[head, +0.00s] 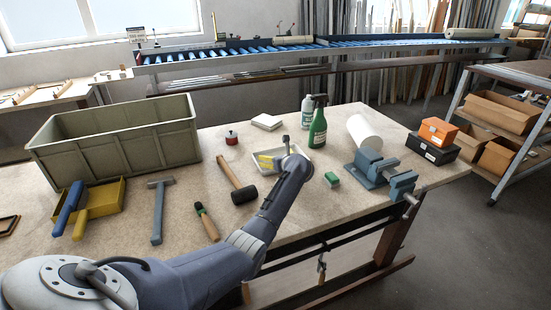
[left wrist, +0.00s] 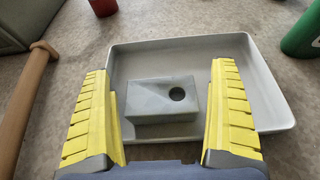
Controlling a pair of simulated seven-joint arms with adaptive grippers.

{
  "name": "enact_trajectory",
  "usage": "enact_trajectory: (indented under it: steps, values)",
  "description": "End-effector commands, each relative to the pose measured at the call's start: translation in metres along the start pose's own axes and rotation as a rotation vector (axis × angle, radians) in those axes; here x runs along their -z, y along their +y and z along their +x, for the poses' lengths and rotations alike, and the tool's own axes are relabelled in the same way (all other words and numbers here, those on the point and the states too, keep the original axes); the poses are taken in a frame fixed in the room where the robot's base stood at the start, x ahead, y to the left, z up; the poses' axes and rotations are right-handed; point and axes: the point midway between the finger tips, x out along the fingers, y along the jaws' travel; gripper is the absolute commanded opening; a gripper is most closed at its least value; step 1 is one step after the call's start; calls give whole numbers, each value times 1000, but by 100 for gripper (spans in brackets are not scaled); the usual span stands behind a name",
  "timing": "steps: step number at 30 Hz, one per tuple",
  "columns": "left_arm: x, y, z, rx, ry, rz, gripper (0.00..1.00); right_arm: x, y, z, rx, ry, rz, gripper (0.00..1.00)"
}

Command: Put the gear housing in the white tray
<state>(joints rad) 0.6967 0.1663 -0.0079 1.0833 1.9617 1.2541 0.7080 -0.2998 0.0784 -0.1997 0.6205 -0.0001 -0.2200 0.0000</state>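The gear housing (left wrist: 150,99) is a grey block with a round hole in its top. In the left wrist view it sits inside the shallow white tray (left wrist: 262,88), near the tray's middle. My left gripper (left wrist: 163,72) is open, with one yellow finger on each side of the housing; whether a finger touches it is unclear. In the head view my left gripper (head: 270,158) is over the white tray (head: 311,153), and my arm covers part of the tray. I cannot make out the housing there. My right gripper is not in view.
A large crate (head: 118,155) stands at the left.

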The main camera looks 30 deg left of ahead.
Motion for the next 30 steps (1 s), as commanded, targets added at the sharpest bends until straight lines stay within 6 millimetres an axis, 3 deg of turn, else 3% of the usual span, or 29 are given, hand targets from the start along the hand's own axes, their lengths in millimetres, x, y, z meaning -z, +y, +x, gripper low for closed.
enact_trajectory:
  steps: [11, 30]
  values:
    - [-2, -1, -9, 1, 0, 0, 93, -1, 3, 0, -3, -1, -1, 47]
    - [-2, -1, -104, 2, 0, -2, 93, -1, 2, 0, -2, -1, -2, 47]
